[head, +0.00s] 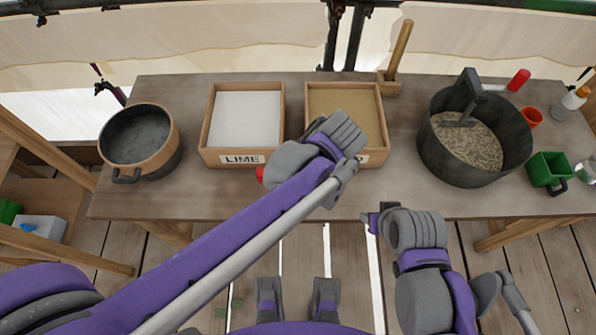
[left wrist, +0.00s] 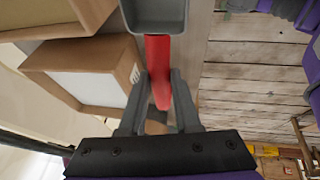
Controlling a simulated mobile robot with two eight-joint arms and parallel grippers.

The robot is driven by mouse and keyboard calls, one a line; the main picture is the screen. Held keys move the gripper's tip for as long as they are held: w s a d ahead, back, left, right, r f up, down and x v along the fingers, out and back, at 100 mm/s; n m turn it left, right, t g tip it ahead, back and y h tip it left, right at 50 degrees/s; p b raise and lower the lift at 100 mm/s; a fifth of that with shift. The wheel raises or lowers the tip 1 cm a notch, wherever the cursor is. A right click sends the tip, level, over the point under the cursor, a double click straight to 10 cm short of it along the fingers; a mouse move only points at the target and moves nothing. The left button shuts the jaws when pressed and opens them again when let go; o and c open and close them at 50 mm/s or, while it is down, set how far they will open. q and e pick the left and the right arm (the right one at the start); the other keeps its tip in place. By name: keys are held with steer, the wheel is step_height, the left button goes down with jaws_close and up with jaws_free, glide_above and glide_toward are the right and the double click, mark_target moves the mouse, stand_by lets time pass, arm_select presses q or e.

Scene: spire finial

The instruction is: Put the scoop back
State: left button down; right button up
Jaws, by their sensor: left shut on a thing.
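In the left wrist view my left gripper (left wrist: 158,92) is shut on the red handle of the scoop (left wrist: 158,60). The scoop's grey head (left wrist: 157,14) extends beyond the fingers, cut off by the top edge. In the head view a small red bit of the scoop (head: 260,174) shows beside my left arm, at the front of the lime box; the arm hides the rest and the fingertips. My right gripper (head: 372,221) is near the table's front edge, apart from everything on the table; its finger opening is unclear.
On the table (head: 400,200) stand a pot (head: 165,160), a lime box (head: 207,135) of white powder, a sand box (head: 375,110), a wooden holder with a stick (head: 388,87), and a dark mixing tub (head: 428,150). A green container (head: 549,168) and red cup (head: 531,117) are at right.

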arm_select(q)
steer(key=shift+w+f, duration=0.1)
steer(key=shift+f, duration=0.05)
steer(key=shift+n, duration=0.3)
steer(key=f, duration=0.3)
steer(key=f+b, duration=0.1)
steer(key=f, duration=0.1)
steer(key=shift+s+f, duration=0.1)
steer(key=shift+s, duration=0.15)
step_height(320, 180, down, 4)
steer(key=shift+w+f+b, duration=0.1)
steer(key=shift+b, duration=0.25)
steer(key=c, duration=0.6)
jaws_free()
steer(key=shift+d, duration=0.1)
